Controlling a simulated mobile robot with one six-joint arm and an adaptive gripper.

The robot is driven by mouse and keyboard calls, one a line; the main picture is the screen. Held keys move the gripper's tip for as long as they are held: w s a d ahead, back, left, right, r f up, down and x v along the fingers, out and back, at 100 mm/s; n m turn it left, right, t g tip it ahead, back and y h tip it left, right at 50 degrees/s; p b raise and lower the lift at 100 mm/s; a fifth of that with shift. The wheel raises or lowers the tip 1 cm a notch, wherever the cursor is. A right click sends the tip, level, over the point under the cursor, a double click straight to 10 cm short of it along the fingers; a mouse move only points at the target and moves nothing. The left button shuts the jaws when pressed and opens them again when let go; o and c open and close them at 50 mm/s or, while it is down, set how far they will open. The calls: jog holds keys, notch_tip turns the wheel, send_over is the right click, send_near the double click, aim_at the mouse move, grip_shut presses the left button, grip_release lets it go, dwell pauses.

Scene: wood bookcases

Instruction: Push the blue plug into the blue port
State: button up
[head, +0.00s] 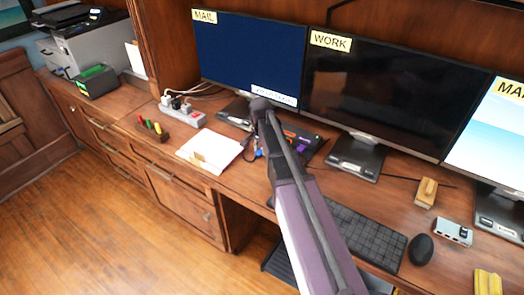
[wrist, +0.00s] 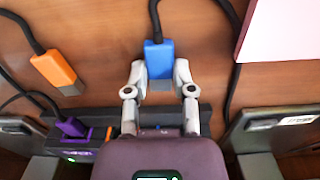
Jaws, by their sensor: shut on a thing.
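In the wrist view, the blue plug (wrist: 159,58) is held between the two fingertips of my gripper (wrist: 159,74), which is shut on it. A dark cable leaves the plug at the top of the picture. A dark port box (wrist: 92,140) lies below the plug in the picture, partly covered by my gripper. The plug appears apart from the box. A small bluish patch shows at the box edge between my fingers; I cannot tell if it is the blue port. In the head view, the port box (head: 314,146) shows beside my arm, which hides my gripper.
A purple plug (wrist: 72,128) sits at the port box. An orange plug (wrist: 55,68) lies loose on the desk. Monitor stands flank the box, one at right (wrist: 262,135). A white notebook (head: 210,149), power strip (head: 184,113) and keyboard (head: 365,235) are on the desk.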

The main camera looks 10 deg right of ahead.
aim_at(261, 151)
jog(key=shift+r, duration=0.15)
notch_tip(261, 151, up, 4)
jog(key=p, duration=0.3)
jog(key=shift+f+p, duration=0.25)
jog(key=shift+p, duration=0.15)
jog(key=s, duration=1)
jog(key=s+r+p, duration=0.1)
jog(key=s, duration=0.5)
jog(key=shift+r, duration=0.1)
jog(key=shift+w, duration=0.15)
jog(key=w+f+b, duration=0.1)
jog(key=w, duration=0.4)
jog(key=w+f+b, duration=0.1)
jog(key=w, duration=0.5)
jog(key=w+a+f+b, duration=0.1)
jog(key=w, duration=0.4)
jog(key=shift+w+f, duration=0.15)
jog(key=shift+w, duration=0.1)
jog(key=shift+w+d, duration=0.15)
jog(key=shift+d, duration=0.05)
jog(key=shift+w+d, duration=1.85)
jog(key=shift+d, duration=0.05)
jog(key=shift+w+d, duration=0.85)
